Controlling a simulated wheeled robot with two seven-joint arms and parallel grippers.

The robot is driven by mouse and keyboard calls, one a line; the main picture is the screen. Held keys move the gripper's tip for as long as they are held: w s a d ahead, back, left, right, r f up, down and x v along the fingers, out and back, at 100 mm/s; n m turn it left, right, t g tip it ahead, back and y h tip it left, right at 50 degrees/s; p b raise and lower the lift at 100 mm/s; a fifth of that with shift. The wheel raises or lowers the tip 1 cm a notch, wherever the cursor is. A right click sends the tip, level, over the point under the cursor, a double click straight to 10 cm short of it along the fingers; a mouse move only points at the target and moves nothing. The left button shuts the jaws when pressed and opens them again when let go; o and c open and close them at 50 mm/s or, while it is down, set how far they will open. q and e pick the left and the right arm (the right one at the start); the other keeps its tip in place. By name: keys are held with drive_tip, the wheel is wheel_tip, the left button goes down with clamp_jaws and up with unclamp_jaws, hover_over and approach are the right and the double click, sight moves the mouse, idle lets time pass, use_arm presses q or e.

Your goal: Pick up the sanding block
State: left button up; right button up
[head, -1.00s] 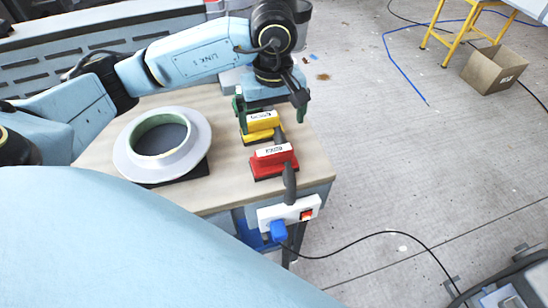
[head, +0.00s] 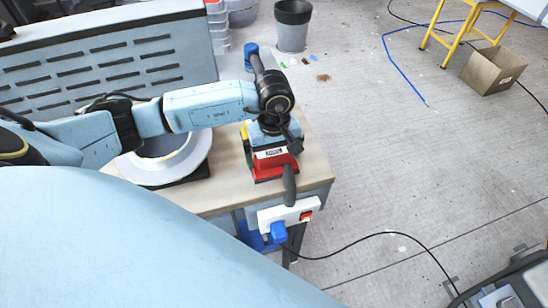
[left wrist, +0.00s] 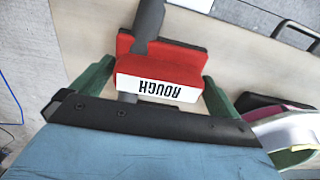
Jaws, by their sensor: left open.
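A red sanding block (head: 268,172) with a dark handle (head: 289,184) and a white label stands near the front right corner of the wooden tabletop. In the left wrist view the red block (left wrist: 160,66) has a label reading ROUGH. My left gripper (head: 272,142) is above and just behind it in the head view. In the left wrist view its green fingers (left wrist: 152,84) are spread, one on each side of the red block, with nothing gripped. A yellow block (head: 243,130) is mostly hidden behind my left arm. My right gripper is out of view.
A pale ring-shaped mould (head: 150,172) sits on the tabletop to the left, partly behind my arm. A white power strip (head: 290,211) with a blue plug is on the table's front side. A grey bucket (head: 292,30) and a cardboard box (head: 493,70) stand on the floor.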

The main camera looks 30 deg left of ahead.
sight(274, 152)
use_arm(q)
drive_tip(key=shift+c, duration=0.4)
drive_tip(key=c, duration=0.7)
drive_tip(key=shift+r, duration=0.15)
wheel_tip(274, 152, up, 10)
drive_tip(key=shift+f+b, duration=0.1)
drive_tip(key=shift+b, duration=0.2)
